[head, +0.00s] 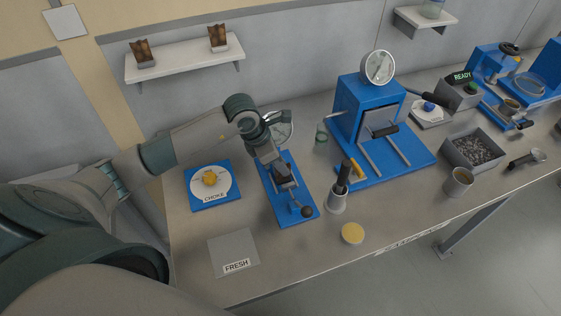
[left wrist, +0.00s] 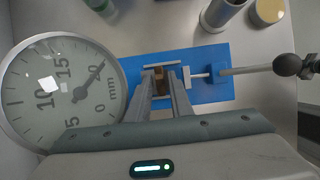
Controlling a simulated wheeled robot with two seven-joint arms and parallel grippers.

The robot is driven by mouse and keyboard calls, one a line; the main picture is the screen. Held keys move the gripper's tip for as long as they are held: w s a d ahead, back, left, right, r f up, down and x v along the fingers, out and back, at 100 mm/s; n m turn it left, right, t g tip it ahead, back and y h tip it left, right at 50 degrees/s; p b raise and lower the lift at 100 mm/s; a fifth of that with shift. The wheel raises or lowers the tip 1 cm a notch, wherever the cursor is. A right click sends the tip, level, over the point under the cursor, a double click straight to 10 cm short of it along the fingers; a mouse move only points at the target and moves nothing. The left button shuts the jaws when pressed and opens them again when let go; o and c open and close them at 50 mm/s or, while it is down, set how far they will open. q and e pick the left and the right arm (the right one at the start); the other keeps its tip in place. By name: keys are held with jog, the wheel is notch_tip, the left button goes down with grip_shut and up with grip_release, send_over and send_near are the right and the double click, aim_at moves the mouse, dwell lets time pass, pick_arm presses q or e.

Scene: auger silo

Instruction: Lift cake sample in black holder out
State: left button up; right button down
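In the head view, my left gripper (head: 283,180) is over a blue bench device (head: 277,213) with a dial gauge behind it. In the left wrist view, its two fingers (left wrist: 163,80) point down at the blue base (left wrist: 215,72), apart from each other. A small brown piece with dark edges (left wrist: 158,76) shows between the fingertips; it looks like the cake sample in its holder. I cannot tell whether the fingers touch it. A white block on a rod (left wrist: 195,76) sits just right of the fingers. My right gripper is not in view.
The dial gauge (left wrist: 66,88) stands close left of my fingers. A grey cup with black-handled tools (head: 338,198), a yellow disc (head: 352,233) and a blue press (head: 365,115) are to the right. A "CHOKE" plate (head: 209,198) is left; the "FRESH" pad (head: 232,248) is bare.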

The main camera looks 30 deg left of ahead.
aim_at(282, 182)
pick_arm(q)
jog(key=shift+c, duration=0.7)
grip_shut()
jog(key=shift+s+d, duration=0.15)
jog(key=shift+d, duration=0.05)
jog(key=shift+s+d, duration=0.3)
jog(key=shift+r, duration=0.1)
jog(key=shift+r, duration=0.35)
notch_tip(282, 182, up, 8)
jog(key=p, duration=0.4)
dwell(0.7)
jog(key=shift+r, duration=0.1)
